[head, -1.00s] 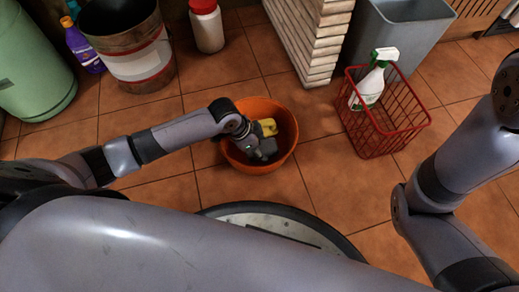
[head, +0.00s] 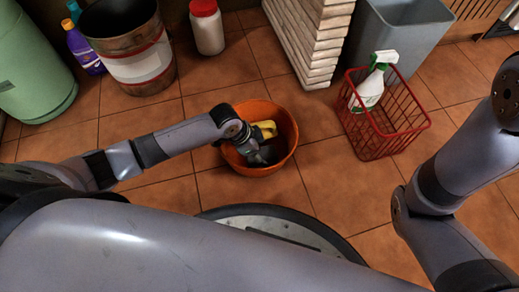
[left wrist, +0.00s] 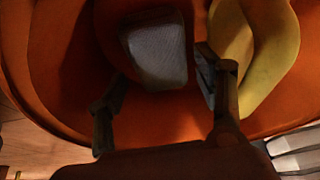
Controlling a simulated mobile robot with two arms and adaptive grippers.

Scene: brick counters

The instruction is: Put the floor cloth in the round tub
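The round tub (head: 284,150) is orange and stands on the tiled floor in front of my base. My left gripper (head: 256,147) reaches down into it from the left. In the left wrist view the fingers of this gripper (left wrist: 160,80) are apart, with a gap between them. A grey, cloth-like piece, seemingly the floor cloth (left wrist: 157,50), lies inside the tub beyond the fingertips, with no clear contact. A yellow item (left wrist: 268,50), its kind unclear, is also in the tub, right of the fingers. My right arm shows at the right, but its gripper is out of view.
A red wire basket (head: 390,140) with a spray bottle (head: 369,92) stands right of the tub. Behind are a grey bin (head: 402,35), a brick pillar (head: 312,40), a white jar (head: 207,30), a metal bucket (head: 140,60), a purple bottle (head: 83,48) and a green cylinder (head: 35,65).

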